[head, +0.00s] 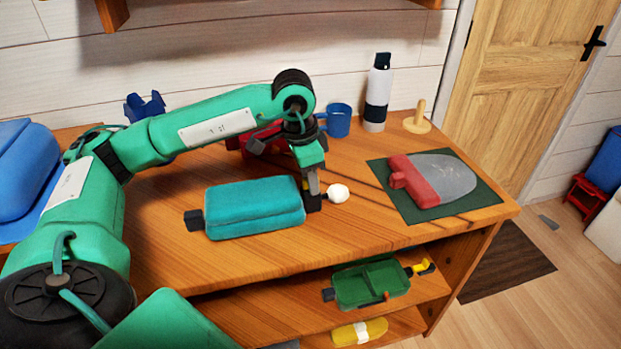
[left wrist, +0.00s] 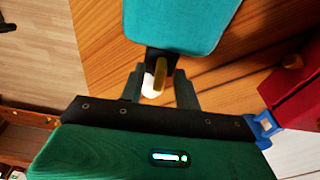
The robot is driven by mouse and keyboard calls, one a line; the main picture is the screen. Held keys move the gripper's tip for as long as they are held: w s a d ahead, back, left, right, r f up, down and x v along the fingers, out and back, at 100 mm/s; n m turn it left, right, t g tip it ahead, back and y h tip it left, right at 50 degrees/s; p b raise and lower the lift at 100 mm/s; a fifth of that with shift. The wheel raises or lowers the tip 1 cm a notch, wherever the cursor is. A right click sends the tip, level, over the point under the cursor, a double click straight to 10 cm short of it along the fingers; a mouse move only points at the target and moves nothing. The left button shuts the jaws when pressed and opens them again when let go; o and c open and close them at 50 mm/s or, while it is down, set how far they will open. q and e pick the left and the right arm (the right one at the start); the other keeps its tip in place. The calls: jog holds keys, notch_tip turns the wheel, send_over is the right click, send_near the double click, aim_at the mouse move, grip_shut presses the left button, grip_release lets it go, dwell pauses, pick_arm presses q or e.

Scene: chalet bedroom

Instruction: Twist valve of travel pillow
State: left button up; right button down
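The travel pillow (head: 254,210) is a teal cushion lying on the wooden table, with a black block at each end. It also shows at the top of the left wrist view (left wrist: 180,22). At its right end are a white ball (head: 338,193) and, in the left wrist view, a yellow bar (left wrist: 160,76), seemingly its valve. My left gripper (head: 314,200) points down at this end. In the left wrist view its two fingers (left wrist: 160,90) stand apart on either side of the white ball and yellow bar, with no clear grip. My right gripper is not in view.
A blue mug (head: 337,120), a white bottle (head: 377,95) and a wooden peg stand (head: 417,123) are at the back. A red and grey object (head: 435,180) lies on a green mat at right. A red object (head: 262,141) is behind my forearm. The table's front is clear.

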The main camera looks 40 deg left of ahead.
pick_arm(q)
jog(key=shift+s+a+r+p, duration=0.2)
jog(key=shift+r+p, duration=0.45)
jog(key=shift+r, duration=0.85)
jog(key=shift+s+a+r+p, duration=0.15)
jog(key=shift+r+p, duration=0.45)
jog(key=shift+r, duration=0.9)
jog(key=shift+d, duration=0.1)
